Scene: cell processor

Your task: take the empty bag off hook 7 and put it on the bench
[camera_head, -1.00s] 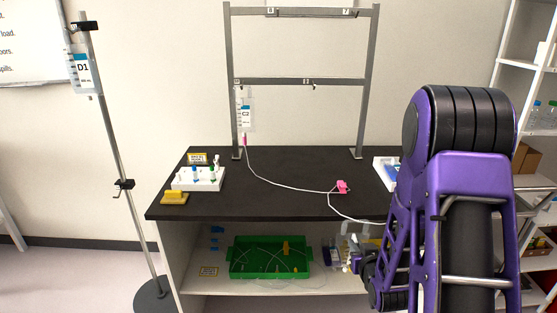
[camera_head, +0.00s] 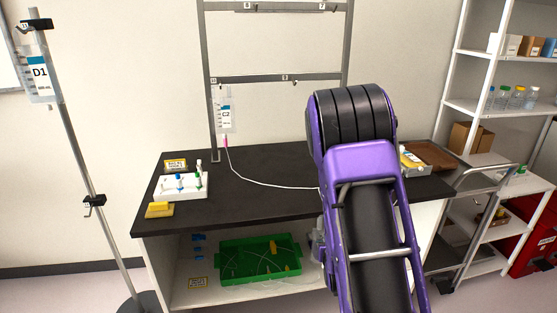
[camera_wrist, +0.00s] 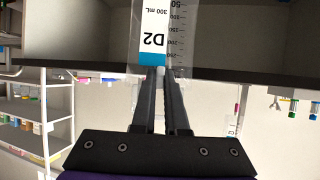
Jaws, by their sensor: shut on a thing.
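My gripper (camera_wrist: 163,75) is shut on the end of a clear bag (camera_wrist: 155,40) labelled D2, with a blue stripe and a 300 mL scale, in the wrist view. That view is upside down, with the bench's dark edge behind the bag. In the head view my arm hides the gripper and the bag. Hook 7 (camera_head: 322,8) is at the top right of the grey rack; no bag shows on it. The bench (camera_head: 270,163) has a dark top with bare room in the middle.
A C2 bag (camera_head: 226,115) hangs on the rack's lower left, its white line running across the bench. A white tube rack (camera_head: 181,187) and yellow block (camera_head: 159,210) stand at the left. A D1 bag (camera_head: 40,75) hangs on a pole. A cart (camera_head: 480,185) stands right.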

